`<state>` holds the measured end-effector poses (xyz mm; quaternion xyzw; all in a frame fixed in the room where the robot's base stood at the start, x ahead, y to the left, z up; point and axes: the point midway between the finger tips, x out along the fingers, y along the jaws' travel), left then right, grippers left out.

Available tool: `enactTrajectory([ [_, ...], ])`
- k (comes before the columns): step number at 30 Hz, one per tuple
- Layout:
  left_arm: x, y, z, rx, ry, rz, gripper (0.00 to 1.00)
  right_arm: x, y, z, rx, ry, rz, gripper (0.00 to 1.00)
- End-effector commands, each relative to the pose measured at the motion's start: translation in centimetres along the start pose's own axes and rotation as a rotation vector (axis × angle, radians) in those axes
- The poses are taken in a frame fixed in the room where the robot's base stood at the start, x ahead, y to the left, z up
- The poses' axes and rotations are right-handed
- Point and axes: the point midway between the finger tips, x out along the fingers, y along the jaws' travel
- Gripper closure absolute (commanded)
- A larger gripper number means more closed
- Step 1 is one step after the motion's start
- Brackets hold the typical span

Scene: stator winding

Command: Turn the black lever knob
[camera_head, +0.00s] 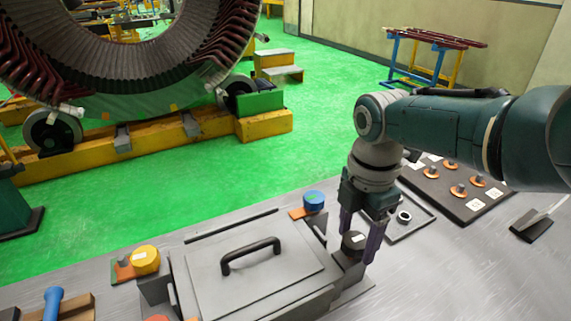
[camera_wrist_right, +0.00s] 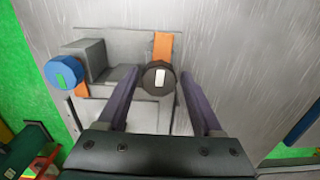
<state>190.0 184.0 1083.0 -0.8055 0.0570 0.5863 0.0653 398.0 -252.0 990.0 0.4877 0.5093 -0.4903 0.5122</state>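The black lever knob (camera_head: 354,243) is a round dark knob with a white mark at the right corner of a grey lidded box. In the right wrist view the knob (camera_wrist_right: 159,77) sits between the tips of my right gripper, with gaps that look clear on the right side and small on the left. My right gripper (camera_head: 358,240) points down over the knob with its two purple-grey fingers apart, one on either side. I cannot tell whether a finger touches it. My left gripper is not in view.
The grey box (camera_head: 215,285) has a black handle (camera_head: 250,255). A blue knob (camera_head: 314,201) and a yellow knob (camera_head: 145,260) stand at its other corners. A dark board with orange parts (camera_head: 455,190) lies to the right. Bare metal table (camera_head: 440,275) is in front.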

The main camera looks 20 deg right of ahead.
Motion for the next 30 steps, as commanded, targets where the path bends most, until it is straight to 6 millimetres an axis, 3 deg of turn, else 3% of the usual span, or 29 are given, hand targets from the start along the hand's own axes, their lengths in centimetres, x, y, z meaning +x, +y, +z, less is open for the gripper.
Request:
enactTrajectory([
  [4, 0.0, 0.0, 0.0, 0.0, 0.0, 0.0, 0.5, -0.1, 0.1, -0.1, 0.0, 0.003, 0.0, 0.17],
  [13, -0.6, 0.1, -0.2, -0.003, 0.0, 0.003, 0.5, -0.8, 0.1, -0.2, 0.0, 0.004, 0.002, 0.17],
  [21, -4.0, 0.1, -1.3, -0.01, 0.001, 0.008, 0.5, -6.1, 0.1, -0.1, -0.002, 0.002, 0.003, 0.17],
  [30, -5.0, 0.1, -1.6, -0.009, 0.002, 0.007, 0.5, -9.8, 0.1, -0.1, 0.0, 0.003, 0.002, 0.17],
])
